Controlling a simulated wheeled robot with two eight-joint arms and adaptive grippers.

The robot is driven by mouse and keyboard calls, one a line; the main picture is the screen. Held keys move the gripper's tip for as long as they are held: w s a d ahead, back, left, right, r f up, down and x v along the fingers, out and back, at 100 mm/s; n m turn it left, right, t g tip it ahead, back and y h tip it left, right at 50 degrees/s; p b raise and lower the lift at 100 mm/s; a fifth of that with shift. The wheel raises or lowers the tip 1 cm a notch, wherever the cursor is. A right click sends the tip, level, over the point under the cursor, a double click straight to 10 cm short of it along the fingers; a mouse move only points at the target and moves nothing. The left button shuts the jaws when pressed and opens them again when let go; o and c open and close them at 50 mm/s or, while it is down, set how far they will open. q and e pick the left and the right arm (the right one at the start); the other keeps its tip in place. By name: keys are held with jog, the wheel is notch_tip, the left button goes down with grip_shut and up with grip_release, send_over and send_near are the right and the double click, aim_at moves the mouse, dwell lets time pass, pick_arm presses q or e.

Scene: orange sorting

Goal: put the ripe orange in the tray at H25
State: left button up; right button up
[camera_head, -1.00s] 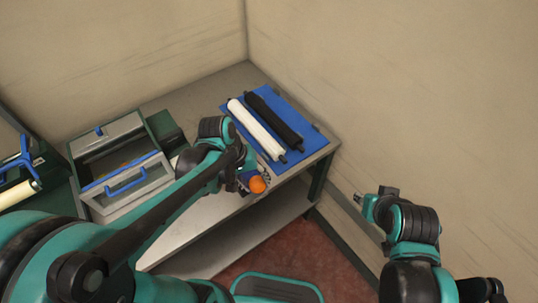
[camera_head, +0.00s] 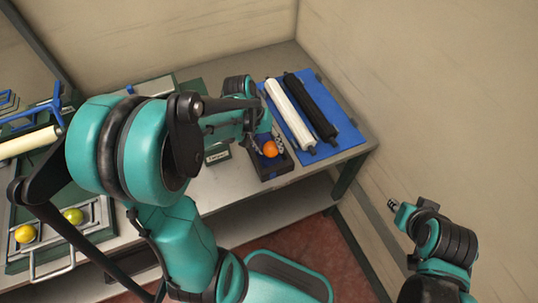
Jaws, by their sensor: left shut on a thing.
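The ripe orange (camera_head: 270,149) is bright orange and shows at the tip of my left gripper (camera_head: 266,143), which is shut on it. A small dark tray (camera_head: 277,172) lies on the table right under the orange; I cannot tell whether the orange touches its floor. The gripper and wrist hide the tray's far part. A small label plate (camera_head: 217,156) stands left of the tray; its text is too small to read. My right gripper (camera_head: 395,204) is away from the table at the right, and its jaws are not clear.
A blue mat (camera_head: 343,127) with a white roller (camera_head: 290,117) and a black roller (camera_head: 311,107) lies right of the tray. A wall stands behind the mat.

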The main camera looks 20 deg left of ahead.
aim_at(269, 153)
pick_arm(q)
jog(key=shift+w+a+f, duration=0.1)
jog(key=shift+a+f, duration=0.1)
jog(key=shift+f+b, duration=1)
jog(key=shift+f, duration=0.85)
jog(key=shift+f, duration=0.2)
jog(key=o, duration=0.9)
